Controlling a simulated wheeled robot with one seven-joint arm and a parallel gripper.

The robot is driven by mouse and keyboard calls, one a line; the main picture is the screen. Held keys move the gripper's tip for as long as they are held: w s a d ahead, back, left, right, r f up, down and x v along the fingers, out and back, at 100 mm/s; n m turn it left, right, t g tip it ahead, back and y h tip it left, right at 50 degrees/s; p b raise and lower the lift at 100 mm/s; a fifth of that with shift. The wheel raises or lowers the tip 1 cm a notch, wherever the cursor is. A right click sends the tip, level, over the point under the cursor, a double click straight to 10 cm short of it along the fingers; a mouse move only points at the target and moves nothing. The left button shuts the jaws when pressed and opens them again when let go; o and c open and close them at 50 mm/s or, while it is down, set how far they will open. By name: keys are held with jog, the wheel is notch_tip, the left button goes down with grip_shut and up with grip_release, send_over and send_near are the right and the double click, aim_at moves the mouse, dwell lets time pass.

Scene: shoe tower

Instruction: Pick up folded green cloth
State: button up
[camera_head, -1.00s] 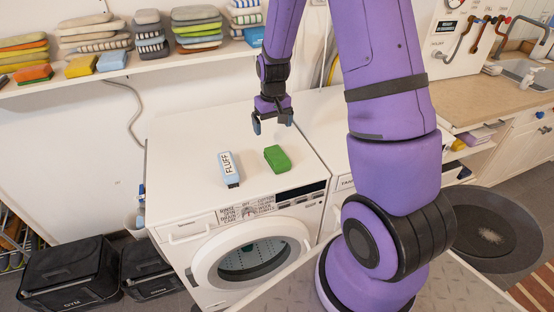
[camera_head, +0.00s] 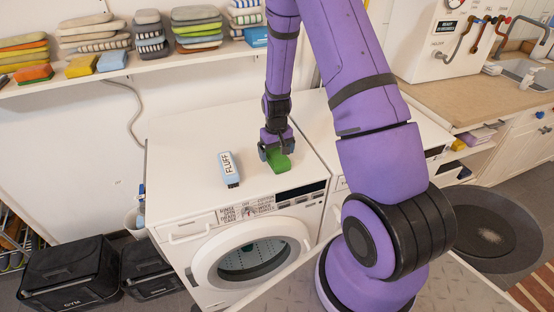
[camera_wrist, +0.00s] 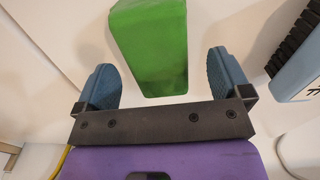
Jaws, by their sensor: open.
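The folded green cloth (camera_head: 278,162) lies on the white top of the left washing machine (camera_head: 185,150), near its front right. My gripper (camera_head: 275,152) is just over the cloth's far end and partly hides it in the head view. In the wrist view the green cloth (camera_wrist: 152,45) lies ahead and between the lines of the two blue fingertips. My gripper (camera_wrist: 160,80) is open there, with a finger apart from the cloth on each side. I see no contact.
A shelf (camera_head: 130,72) with folded cloths runs along the wall behind. The machine top's left side is clear.

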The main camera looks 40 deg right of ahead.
aim_at(277, 154)
jog(key=shift+f, duration=1.6)
jog(key=shift+d, duration=0.1)
jog(key=c, duration=1)
jog(key=shift+r, duration=0.2)
jog(key=shift+r, duration=0.55)
notch_tip(277, 154, up, 2)
jog(key=s+d, duration=0.2)
jog(key=d, duration=0.2)
jog(key=s+d+r, duration=0.1)
jog(key=s+d, duration=0.2)
jog(key=d, duration=0.2)
jog(key=s+d, duration=0.3)
jog(key=d, duration=0.1)
jog(key=shift+s+d+r, duration=0.25)
jog(key=shift+d+r, duration=0.05)
